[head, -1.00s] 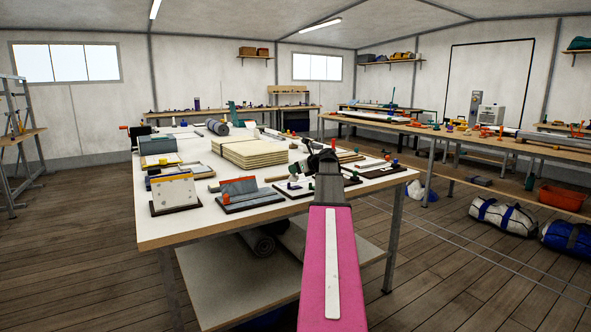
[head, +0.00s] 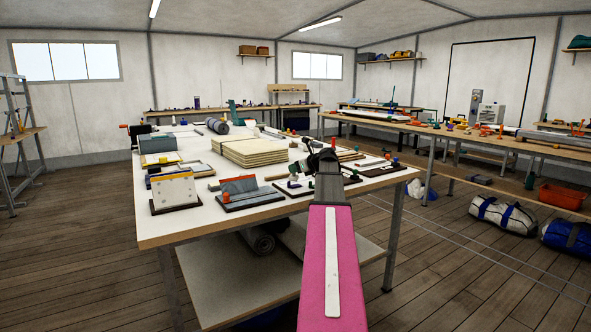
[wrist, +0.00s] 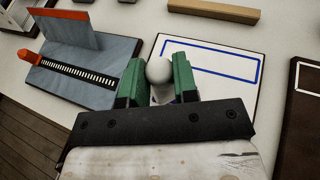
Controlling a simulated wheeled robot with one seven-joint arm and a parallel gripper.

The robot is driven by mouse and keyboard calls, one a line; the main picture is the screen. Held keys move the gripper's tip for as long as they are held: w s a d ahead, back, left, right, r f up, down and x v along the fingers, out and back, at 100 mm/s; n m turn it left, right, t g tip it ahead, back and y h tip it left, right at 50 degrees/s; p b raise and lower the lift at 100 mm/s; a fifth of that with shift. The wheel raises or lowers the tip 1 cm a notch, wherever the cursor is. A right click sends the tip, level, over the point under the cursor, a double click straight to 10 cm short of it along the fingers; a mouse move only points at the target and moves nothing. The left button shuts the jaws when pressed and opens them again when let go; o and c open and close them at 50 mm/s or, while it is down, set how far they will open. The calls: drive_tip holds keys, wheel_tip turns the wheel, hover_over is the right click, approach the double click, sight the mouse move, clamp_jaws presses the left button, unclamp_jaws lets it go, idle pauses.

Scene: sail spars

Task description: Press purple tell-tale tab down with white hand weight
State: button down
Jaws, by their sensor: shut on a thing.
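The white hand weight (wrist: 158,70) shows as a rounded white knob between the green fingers of my gripper (wrist: 158,78) in the wrist view. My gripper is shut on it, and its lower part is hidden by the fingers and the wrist. Behind it lies a white board with a blue outline (wrist: 225,66). In the head view my gripper (head: 322,158) is over the front right part of the near table, mostly hidden by my arm.
A grey board with a red-topped upright plate (wrist: 65,28) and a slotted strip lies left of my gripper. A wooden bar (wrist: 213,10) lies beyond, and a dark brown board (wrist: 303,110) is at right. A stack of cream panels (head: 255,152) stands mid-table.

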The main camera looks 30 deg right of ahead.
drive_tip(key=shift+r, duration=3.45)
